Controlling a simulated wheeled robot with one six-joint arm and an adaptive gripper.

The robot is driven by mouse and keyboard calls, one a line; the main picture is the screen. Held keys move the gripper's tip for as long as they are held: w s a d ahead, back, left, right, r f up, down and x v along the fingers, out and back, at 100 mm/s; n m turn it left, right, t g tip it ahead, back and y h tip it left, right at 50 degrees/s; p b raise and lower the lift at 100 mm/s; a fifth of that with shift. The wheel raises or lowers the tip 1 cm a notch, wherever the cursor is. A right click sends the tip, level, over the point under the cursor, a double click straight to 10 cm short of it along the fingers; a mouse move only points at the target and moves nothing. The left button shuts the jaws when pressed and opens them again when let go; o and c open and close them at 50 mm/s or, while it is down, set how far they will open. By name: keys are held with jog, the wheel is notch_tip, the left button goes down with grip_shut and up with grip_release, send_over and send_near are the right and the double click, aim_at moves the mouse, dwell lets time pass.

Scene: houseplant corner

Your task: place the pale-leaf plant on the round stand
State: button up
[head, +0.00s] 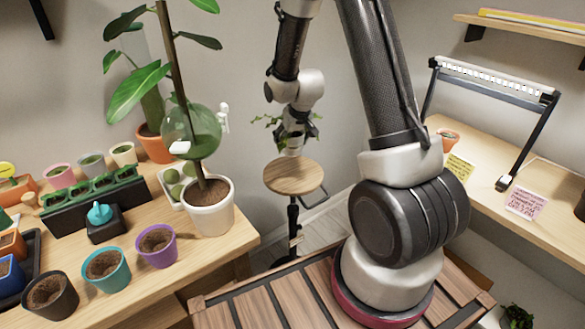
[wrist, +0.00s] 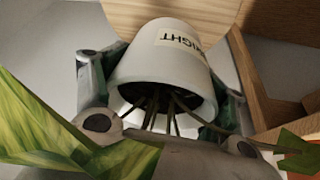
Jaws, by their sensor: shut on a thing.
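My gripper (head: 298,130) is shut on the white pot (wrist: 165,62) of a plant with yellow-green streaked leaves (wrist: 45,125), the pale-leaf plant. In the wrist view, fingers lie on both sides of the pot, its label reads upside down and partly hidden, "IGHT", and stems come out of its dark opening. In the head view, the plant's leaves (head: 266,121) show beside the gripper. The round stand (head: 293,180) has a bare wooden top on a dark post, just below the pot. Its top also shows behind the pot in the wrist view (wrist: 205,14). I cannot tell whether they touch.
A wooden bench (head: 225,246) at left holds a tall plant in a white pot (head: 208,212), several small pots and a seedling tray. Another bench (head: 510,170) at right holds notes and a lamp frame (head: 495,80). Wooden boards (wrist: 265,70) show right of the pot.

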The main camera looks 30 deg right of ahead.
aim_at(292, 149)
jog(key=f, duration=0.3)
jog(key=w+f, duration=0.1)
jog(key=shift+d+f, duration=0.3)
jog(key=shift+d, duration=0.05)
jog(key=shift+f, duration=2.35)
jog(key=o, duration=1.4)
jog(key=shift+r, duration=0.1)
